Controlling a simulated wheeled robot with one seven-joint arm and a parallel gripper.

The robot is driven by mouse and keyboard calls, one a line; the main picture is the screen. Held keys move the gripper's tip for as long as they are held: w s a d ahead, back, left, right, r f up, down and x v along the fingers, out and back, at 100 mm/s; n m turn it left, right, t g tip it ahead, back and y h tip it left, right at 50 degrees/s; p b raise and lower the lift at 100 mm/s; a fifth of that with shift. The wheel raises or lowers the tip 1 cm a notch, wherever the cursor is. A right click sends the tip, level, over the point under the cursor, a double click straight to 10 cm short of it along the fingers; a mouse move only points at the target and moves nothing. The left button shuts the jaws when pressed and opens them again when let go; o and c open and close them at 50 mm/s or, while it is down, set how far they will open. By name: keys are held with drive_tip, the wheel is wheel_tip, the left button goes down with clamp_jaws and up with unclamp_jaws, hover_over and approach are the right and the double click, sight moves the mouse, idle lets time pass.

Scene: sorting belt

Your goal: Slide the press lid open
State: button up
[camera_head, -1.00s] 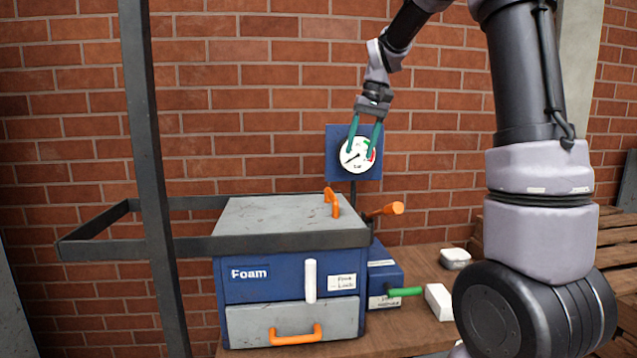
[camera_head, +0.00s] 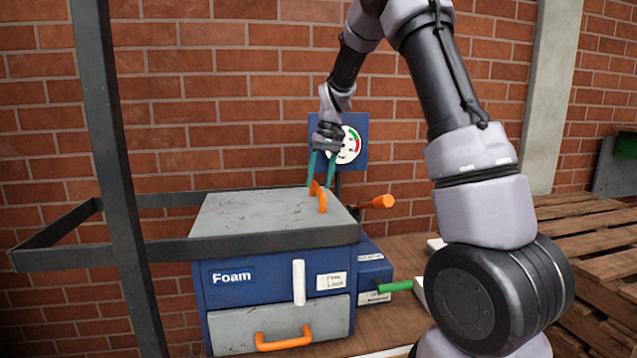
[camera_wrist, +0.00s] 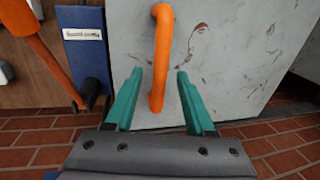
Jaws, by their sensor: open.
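The press is a blue box labelled "Foam" (camera_head: 228,294) with a flat grey lid (camera_head: 250,212) on top, lying inside a dark rail frame. An orange handle (camera_head: 319,197) stands up near the right end of the lid. My gripper (camera_head: 321,182) points down at this handle with its teal fingers open. In the wrist view, the orange handle (camera_wrist: 160,58) runs between the fingers (camera_wrist: 157,78), with a gap to each side. The lid surface (camera_wrist: 220,50) lies behind it. The head view does not show clearly how far the fingertips reach down around the handle.
A grey drawer with an orange handle (camera_head: 284,340) is below. A white lever (camera_head: 299,283), an orange lever (camera_head: 377,202) and a green lever (camera_head: 395,286) stick out. A gauge (camera_head: 346,145) stands behind. The rail frame (camera_head: 60,257) extends left past a dark post (camera_head: 112,180).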

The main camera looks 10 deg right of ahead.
drive_tip(key=shift+a+f, duration=0.1)
drive_tip(key=shift+f, duration=0.45)
clamp_jaws()
idle(1.1)
